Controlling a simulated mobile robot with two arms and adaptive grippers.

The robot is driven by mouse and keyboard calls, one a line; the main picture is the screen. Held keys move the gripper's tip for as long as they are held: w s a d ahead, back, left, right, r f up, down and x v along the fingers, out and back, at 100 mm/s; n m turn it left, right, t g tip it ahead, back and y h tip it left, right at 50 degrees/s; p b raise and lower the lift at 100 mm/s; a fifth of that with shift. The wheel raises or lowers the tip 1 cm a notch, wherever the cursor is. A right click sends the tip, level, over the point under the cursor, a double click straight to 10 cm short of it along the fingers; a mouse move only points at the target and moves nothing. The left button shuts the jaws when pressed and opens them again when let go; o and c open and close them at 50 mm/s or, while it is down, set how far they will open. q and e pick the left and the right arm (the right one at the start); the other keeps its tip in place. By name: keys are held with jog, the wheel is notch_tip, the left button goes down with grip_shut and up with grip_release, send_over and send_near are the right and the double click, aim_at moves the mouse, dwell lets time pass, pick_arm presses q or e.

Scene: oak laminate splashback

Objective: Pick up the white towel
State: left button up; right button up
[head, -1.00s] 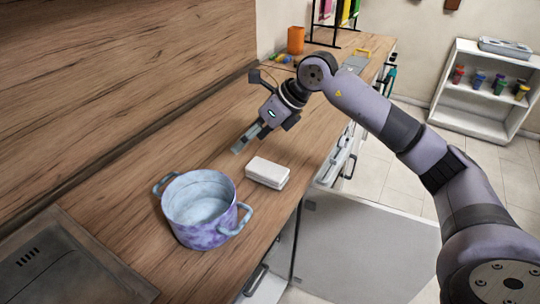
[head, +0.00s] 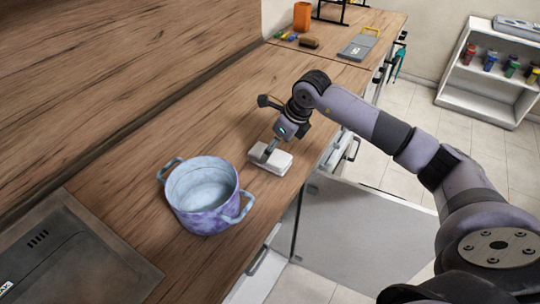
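The white towel (head: 279,163) is a small folded block lying on the wooden counter, to the right of the pot. My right gripper (head: 267,153) is at the towel's upper left part, with its fingers pointing down at it. The fingers cover part of the towel. I cannot tell whether they are open or closed on it. My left gripper is not in view.
A purple-blue pot (head: 203,194) with two handles stands close to the left of the towel. A dark sink or hob panel (head: 70,262) is at the lower left. An open cabinet door (head: 350,225) hangs below the counter. The counter behind the towel is clear.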

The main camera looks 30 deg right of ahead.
aim_at(270, 158)
jog(key=shift+w+a+f+p, duration=0.15)
jog(key=shift+f+p, duration=0.3)
jog(key=shift+f, duration=0.1)
jog(key=p+x, duration=0.1)
jog(key=x, duration=0.2)
jog(key=shift+w+f, duration=0.1)
jog(key=shift+f, duration=0.25)
jog(key=shift+w+f, duration=0.1)
jog(key=shift+f, duration=0.2)
jog(key=shift+c, duration=0.3)
jog(key=c, duration=1.3)
